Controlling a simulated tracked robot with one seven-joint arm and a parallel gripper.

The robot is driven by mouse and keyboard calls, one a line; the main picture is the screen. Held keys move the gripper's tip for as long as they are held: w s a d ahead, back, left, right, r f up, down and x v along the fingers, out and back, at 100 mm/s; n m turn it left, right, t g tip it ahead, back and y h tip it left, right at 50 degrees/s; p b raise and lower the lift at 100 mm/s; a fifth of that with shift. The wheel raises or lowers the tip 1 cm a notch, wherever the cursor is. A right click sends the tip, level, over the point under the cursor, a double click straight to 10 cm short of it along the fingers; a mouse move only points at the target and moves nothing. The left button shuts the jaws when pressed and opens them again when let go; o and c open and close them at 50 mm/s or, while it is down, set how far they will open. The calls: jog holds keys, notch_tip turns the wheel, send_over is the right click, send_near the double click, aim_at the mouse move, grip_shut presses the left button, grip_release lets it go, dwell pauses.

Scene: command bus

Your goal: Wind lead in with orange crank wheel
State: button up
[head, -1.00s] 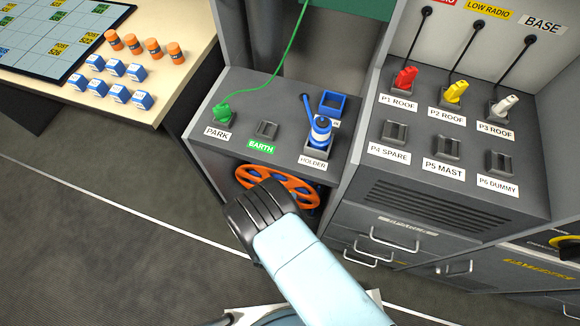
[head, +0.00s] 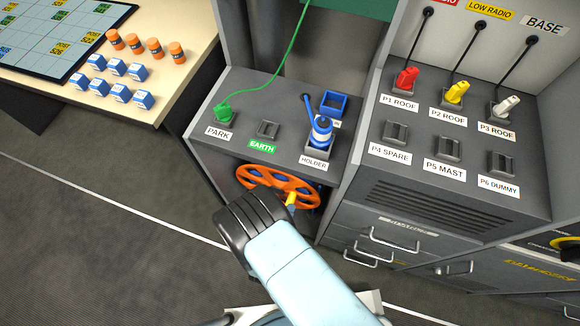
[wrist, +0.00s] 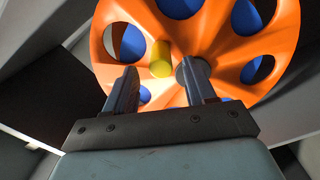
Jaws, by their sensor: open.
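The orange crank wheel (head: 262,175) is on the front of the grey cabinet, below the socket shelf; my arm covers part of its lower side. It fills the upper wrist view (wrist: 120,50), with blue showing through its holes. Its yellow handle (wrist: 161,62) sticks out towards me and also shows in the head view (head: 291,199). My gripper (wrist: 160,84) is open, its fingers either side of and below the handle in the wrist view; I see no contact. A green lead (head: 284,62) runs up from a green plug (head: 223,114) at PARK.
A blue-and-white plug (head: 320,132) stands in HOLDER. Red (head: 406,78), yellow (head: 456,93) and white (head: 507,106) plugs stand in the right panel (head: 420,165). Drawer handles (head: 395,240) protrude below it. A table (head: 185,75) with blocks is at left; the floor in front is open.

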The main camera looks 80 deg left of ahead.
jog(key=v, duration=0.9)
jog(key=shift+d, duration=0.1)
